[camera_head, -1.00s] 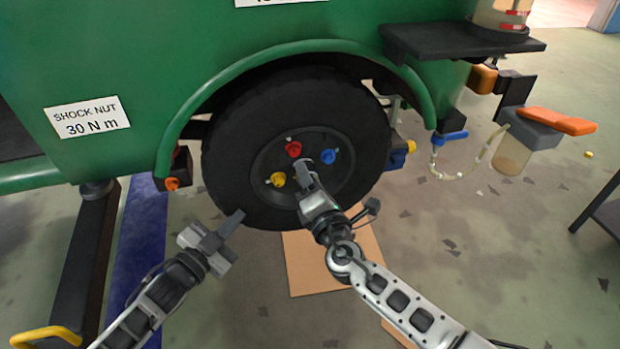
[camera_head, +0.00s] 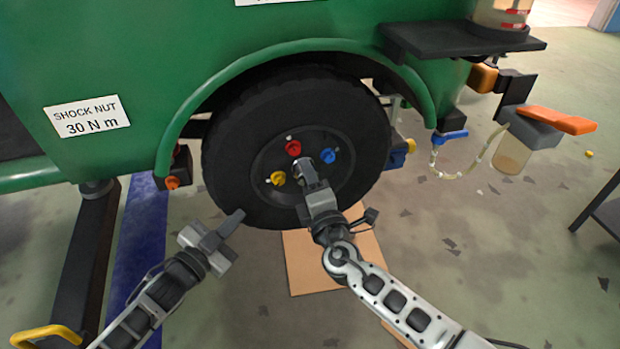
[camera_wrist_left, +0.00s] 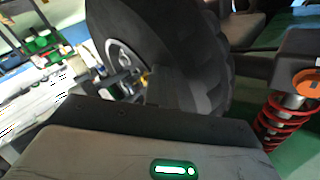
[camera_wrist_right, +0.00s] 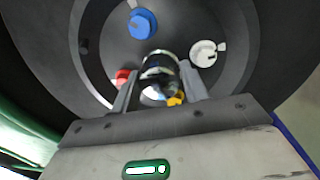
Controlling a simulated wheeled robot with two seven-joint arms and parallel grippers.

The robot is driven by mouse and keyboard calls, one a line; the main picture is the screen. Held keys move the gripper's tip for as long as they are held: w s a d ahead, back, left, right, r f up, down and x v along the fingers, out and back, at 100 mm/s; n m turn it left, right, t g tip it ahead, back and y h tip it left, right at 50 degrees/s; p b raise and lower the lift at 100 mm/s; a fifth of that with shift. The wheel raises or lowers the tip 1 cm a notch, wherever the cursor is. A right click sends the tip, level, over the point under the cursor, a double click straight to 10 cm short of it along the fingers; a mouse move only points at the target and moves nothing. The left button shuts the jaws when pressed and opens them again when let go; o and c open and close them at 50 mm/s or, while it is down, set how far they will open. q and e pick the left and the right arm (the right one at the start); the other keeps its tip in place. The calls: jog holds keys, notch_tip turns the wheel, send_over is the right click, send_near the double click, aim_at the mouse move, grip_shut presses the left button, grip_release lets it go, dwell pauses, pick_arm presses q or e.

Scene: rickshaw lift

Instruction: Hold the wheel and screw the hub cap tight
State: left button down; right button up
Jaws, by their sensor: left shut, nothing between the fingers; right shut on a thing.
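The black wheel (camera_head: 232,158) sits under the green fender, its tyre upright. On its dark hub are a red knob (camera_head: 293,148), a blue knob (camera_head: 328,156) and a yellow knob (camera_head: 278,178); a white knob (camera_wrist_right: 204,54) shows in the right wrist view. The shiny chrome hub cap (camera_wrist_right: 159,68) is at the hub's centre. My right gripper (camera_head: 307,171) is shut on the hub cap, a finger on each side. My left gripper (camera_head: 237,217) is shut and empty by the tyre's lower left edge; I cannot tell whether it touches the tyre.
The green body (camera_head: 190,60) and fender arch (camera_head: 200,95) overhang the wheel. A dark post (camera_head: 90,250) stands at left. A cardboard sheet (camera_head: 300,275) lies on the floor below the wheel. An orange-handled device (camera_head: 545,125) hangs at right. Floor at right is mostly clear.

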pick_arm(q)
jog(key=shift+w+a+r, duration=0.35)
jog(key=shift+w+r, duration=0.05)
jog(key=shift+r, duration=0.05)
pick_arm(e)
jog(key=shift+s+a, duration=0.15)
jog(key=shift+a, duration=0.15)
jog(key=o, duration=0.7)
jog(key=shift+d, duration=0.1)
jog(key=r+v, duration=0.1)
jog(key=v, duration=1.1)
jog(key=shift+f, duration=0.35)
pick_arm(q)
jog(key=shift+s, duration=0.15)
jog(key=shift+s+d+p, duration=0.2)
jog(key=shift+s+p, duration=0.1)
jog(key=shift+s, duration=0.15)
jog(key=shift+s+d+p, duration=0.2)
jog(key=shift+s+p, duration=0.1)
jog(key=shift+s, duration=0.15)
jog(key=s+d+p, duration=0.2)
jog(key=s, duration=0.4)
jog(key=shift+f, duration=0.2)
pick_arm(e)
jog(key=shift+r, duration=1.65)
